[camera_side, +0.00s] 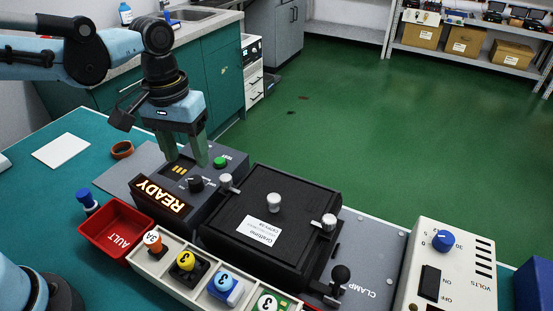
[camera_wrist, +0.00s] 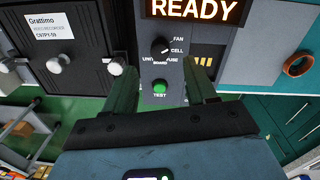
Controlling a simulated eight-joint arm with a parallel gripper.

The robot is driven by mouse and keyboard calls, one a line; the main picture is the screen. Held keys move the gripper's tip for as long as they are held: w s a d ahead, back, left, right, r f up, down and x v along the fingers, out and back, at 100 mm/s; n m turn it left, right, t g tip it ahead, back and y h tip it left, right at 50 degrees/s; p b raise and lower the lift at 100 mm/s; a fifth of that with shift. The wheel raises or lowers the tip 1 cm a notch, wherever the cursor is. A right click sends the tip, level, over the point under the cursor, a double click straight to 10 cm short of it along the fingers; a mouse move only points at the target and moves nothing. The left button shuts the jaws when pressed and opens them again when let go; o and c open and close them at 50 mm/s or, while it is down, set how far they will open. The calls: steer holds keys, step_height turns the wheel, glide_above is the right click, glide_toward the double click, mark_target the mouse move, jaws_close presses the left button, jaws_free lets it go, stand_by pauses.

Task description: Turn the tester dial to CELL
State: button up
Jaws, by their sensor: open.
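The tester (camera_side: 170,215) is a grey box with a lit READY display. Its black dial (camera_side: 195,184) sits on the top panel. In the wrist view the dial (camera_wrist: 160,47) is ringed by the labels FAN, CELL, FUSE, BOARD and UNIT. A pale mark shows on the dial's right side, toward the CELL and FUSE labels; exactly which one it meets I cannot tell. My gripper (camera_side: 187,160) is open and empty, above the tester's back edge near the dial. In the wrist view its fingers (camera_wrist: 161,82) stand apart on either side of the green TEST button (camera_wrist: 160,87), not around the dial.
A black lidded fixture (camera_side: 265,220) with silver knobs stands right of the tester. A red bin (camera_side: 112,232) and a tray (camera_side: 160,266) of coloured parts sit in front. A supply (camera_side: 450,270) with a blue knob is at right. A brown ring (camera_side: 122,150) lies behind.

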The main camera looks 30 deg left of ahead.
mark_target(195, 179)
steer(key=shift+d+f, duration=0.15)
steer(key=shift+f, duration=2.85)
jaws_close()
steer(key=shift+m, duration=0.4)
steer(key=m, duration=0.3)
steer(key=shift+w, duration=0.1)
steer(key=shift+m, duration=2)
